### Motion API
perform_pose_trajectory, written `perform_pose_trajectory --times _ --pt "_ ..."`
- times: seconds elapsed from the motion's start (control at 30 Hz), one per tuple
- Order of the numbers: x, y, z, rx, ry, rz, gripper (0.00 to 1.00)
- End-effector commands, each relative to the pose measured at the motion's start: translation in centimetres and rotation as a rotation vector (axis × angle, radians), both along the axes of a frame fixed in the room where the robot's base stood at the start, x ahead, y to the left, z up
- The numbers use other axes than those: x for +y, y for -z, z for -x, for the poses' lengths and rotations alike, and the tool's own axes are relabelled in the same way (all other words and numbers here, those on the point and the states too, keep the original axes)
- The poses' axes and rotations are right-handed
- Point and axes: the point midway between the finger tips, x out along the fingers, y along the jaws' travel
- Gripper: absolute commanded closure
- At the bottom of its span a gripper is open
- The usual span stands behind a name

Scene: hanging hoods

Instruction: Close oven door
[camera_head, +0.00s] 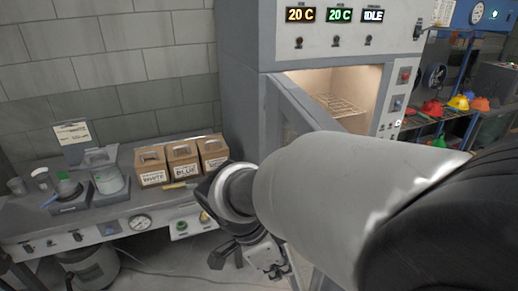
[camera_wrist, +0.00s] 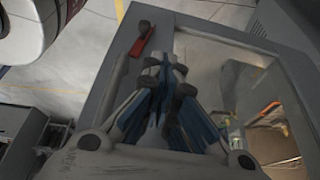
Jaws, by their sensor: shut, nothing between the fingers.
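The oven (camera_head: 322,60) is a grey cabinet in the head view, with its lit chamber and wire rack (camera_head: 340,103) showing. Its grey door (camera_head: 288,112) stands open, swung out from the left side; my arm hides its lower part. In the wrist view the door (camera_wrist: 112,85) fills the middle, with a window and a red handle (camera_wrist: 143,40). My gripper (camera_wrist: 165,68) is shut and empty, its fingertips over the door just below and right of the handle in the picture. I cannot tell whether they touch the door. My arm largely hides the gripper in the head view.
A grey bench (camera_head: 120,207) at left holds several labelled cardboard boxes (camera_head: 183,163) and a scale-like device (camera_head: 107,175). A shelf with coloured hard hats (camera_head: 458,103) stands at right. Open floor (camera_wrist: 75,60) shows left of the door in the wrist view.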

Motion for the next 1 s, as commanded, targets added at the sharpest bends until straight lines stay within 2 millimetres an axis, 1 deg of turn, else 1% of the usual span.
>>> perform_pose_trajectory --times 0.03,0.2,0.3,0.37,0.4,0.5,0.6,0.73,1.0 --pt "-0.5 1.3 0.1 0.005 0.003 0.003 1.0" --pt "-1.9 4.8 -0.1 0.005 0.002 0.002 1.0" --pt "-2.6 6.8 -0.3 0.006 0.002 0.001 1.0" --pt "-3.2 7.5 -0.3 0.004 0.003 0.001 1.0" --pt "-4.0 7.1 -0.5 0.0 0.005 -0.001 1.0" --pt "-5.4 7.0 -0.7 0.001 0.006 -0.002 1.0" --pt "-6.2 7.0 -0.8 0.001 0.004 -0.002 1.0" --pt "-6.7 7.0 -0.9 0.002 -0.001 -0.002 1.0" --pt "-6.7 6.9 -0.9 0.002 -0.001 -0.001 1.0"
